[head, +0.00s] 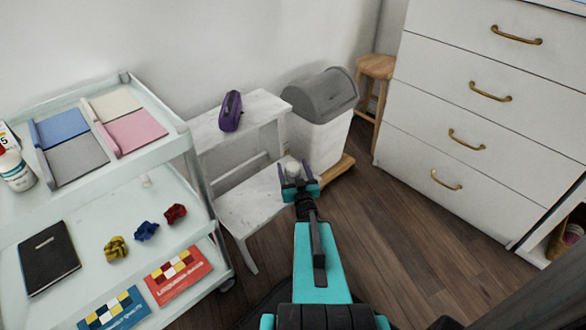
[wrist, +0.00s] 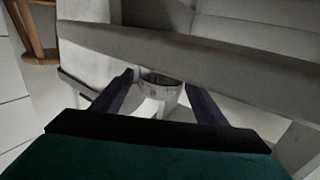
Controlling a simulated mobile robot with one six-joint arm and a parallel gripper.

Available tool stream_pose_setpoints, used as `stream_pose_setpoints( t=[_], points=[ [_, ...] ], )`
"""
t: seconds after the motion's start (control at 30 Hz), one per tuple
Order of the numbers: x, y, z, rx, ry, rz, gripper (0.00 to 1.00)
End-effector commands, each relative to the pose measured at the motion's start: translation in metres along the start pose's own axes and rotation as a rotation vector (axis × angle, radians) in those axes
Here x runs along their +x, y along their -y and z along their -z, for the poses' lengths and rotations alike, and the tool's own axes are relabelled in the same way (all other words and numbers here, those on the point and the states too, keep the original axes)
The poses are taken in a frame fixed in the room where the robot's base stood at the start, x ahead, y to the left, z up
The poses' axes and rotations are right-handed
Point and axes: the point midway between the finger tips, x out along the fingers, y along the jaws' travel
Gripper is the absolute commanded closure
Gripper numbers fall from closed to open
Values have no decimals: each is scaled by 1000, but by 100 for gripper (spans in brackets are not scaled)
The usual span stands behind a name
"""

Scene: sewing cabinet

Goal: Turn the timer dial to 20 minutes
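The timer (wrist: 160,88) is a small white round body with a dark band and printed marks, seen between my fingers in the wrist view. In the head view a pale rounded top (head: 291,164) shows between my fingertips, near the right end of the low white step. My gripper (head: 298,172) is open, with one dark purple finger on each side of the timer. In the wrist view (wrist: 158,80) narrow gaps seem to show beside it; I cannot tell about contact. The dial's number setting is too small to read.
The white step stool (head: 247,207) has an upper step carrying a purple pouch (head: 230,111). A lidded bin (head: 318,140) stands just behind my gripper. A white cart (head: 180,149) stands left, a drawer cabinet (head: 480,60) right. The wooden floor (head: 420,230) between is clear.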

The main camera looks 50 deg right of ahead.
Motion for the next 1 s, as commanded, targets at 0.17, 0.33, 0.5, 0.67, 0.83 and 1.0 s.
stream_pose_setpoints(
  t=[0.17,0.33,0.5,0.67,0.83,1.0],
  points=[
    [0,0,0,0,0,0,33],
    [-1,0,0,0,1,0,33],
    [-5,0,2,1,1,0,33],
    [-12,0,2,1,2,-1,33],
    [-21,0,3,0,2,-1,33],
    [-32,0,3,1,2,-1,33]
  ],
)
